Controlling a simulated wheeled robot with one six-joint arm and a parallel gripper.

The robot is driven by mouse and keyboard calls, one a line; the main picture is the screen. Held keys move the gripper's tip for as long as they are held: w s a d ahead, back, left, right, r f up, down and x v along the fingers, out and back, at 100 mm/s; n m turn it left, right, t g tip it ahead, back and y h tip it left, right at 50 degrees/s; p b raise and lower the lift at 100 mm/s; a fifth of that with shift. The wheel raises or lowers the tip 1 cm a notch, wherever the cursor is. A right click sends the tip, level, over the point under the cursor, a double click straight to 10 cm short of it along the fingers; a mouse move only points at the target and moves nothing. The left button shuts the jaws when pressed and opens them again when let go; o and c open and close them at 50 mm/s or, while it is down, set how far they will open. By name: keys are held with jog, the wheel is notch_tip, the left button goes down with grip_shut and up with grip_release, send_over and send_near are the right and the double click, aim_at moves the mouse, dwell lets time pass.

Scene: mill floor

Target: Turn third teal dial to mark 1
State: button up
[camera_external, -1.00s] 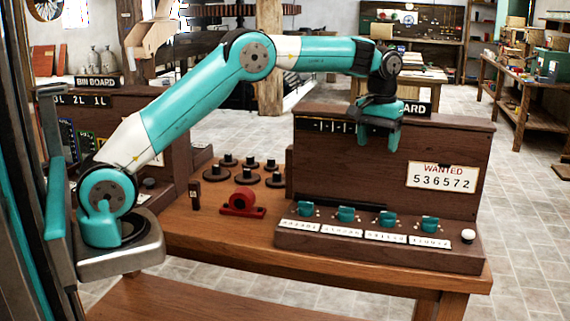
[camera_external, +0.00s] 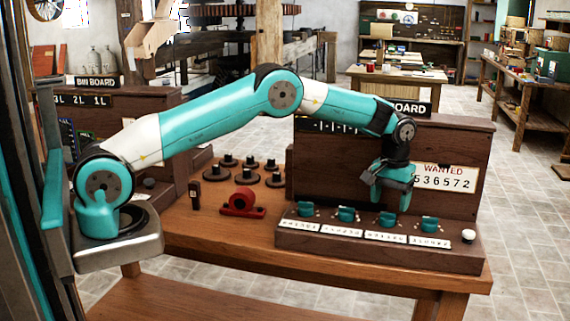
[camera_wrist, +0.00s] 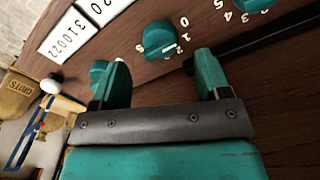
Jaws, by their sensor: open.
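The third teal dial (camera_external: 387,218) sits on the sloped front of the wooden console, third from the left. In the wrist view the same dial (camera_wrist: 158,38) shows a white pointer line on the side of marks 1 and 2; I cannot tell exactly which it meets. My gripper (camera_external: 390,205) points down just above this dial, fingers spread and empty. In the wrist view my gripper (camera_wrist: 160,62) has a finger to each side, with the dial slightly beyond the tips, apart from them. The fourth dial (camera_external: 429,223) is close on the right, partly hidden by a finger in the wrist view.
The first dial (camera_external: 305,209) and second dial (camera_external: 346,213) are to the left. A white button (camera_external: 468,236) is at the console's right end. The upright board with the WANTED 536572 card (camera_external: 446,178) stands behind. A red bracket (camera_external: 240,203) and several black knobbed discs lie left.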

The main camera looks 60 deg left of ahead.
aim_at(388, 214)
jog(key=shift+f+p, duration=0.3)
jog(key=shift+f, duration=2)
jog(key=shift+c, duration=0.3)
jog(key=c, duration=0.9)
